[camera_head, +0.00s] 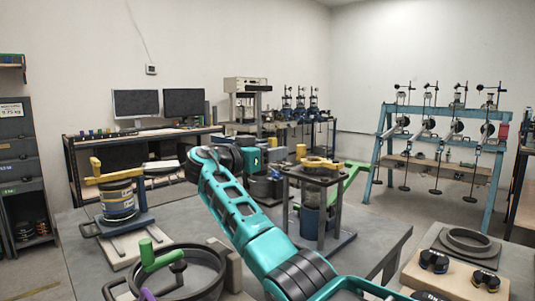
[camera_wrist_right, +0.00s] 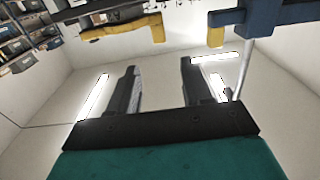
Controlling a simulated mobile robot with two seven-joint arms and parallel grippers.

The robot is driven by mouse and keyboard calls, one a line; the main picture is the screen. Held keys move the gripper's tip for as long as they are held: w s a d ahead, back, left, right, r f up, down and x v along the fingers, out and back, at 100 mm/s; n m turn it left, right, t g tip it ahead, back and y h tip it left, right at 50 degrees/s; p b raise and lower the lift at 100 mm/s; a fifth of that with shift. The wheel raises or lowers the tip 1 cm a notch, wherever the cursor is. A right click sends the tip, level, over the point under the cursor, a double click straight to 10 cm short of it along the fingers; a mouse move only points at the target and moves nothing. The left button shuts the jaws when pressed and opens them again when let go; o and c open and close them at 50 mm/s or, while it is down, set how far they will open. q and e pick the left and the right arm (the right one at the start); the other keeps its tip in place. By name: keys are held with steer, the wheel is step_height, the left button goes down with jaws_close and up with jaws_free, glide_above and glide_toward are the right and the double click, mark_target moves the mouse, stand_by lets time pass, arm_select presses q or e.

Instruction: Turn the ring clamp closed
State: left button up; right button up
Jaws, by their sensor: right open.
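I cannot tell for certain which fitting is the ring clamp. A yellow clamp-like piece (camera_head: 318,163) sits on top of a dark stand in the middle of the head view. A yellow lever (camera_head: 120,175) lies over a blue-and-yellow can on a blue-posted fixture at the left. My right gripper (camera_head: 261,158) is left of the central stand; its fingers are hard to make out there. In the right wrist view my right gripper (camera_wrist_right: 160,90) is open, with nothing between the fingers. Yellow parts (camera_wrist_right: 123,33) and a blue block (camera_wrist_right: 246,22) show beyond them, apart from the fingers. My left gripper is not in view.
A round dark vessel with a green handle (camera_head: 150,258) stands at the front left. A dark ring (camera_head: 466,240) and small black parts (camera_head: 434,262) lie at the right. A blue rack (camera_head: 440,145) stands behind. Grey table (camera_head: 375,235) is bare right of the stand.

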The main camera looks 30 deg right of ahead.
steer(key=shift+s+a, duration=0.1)
steer(key=shift+a, duration=0.4)
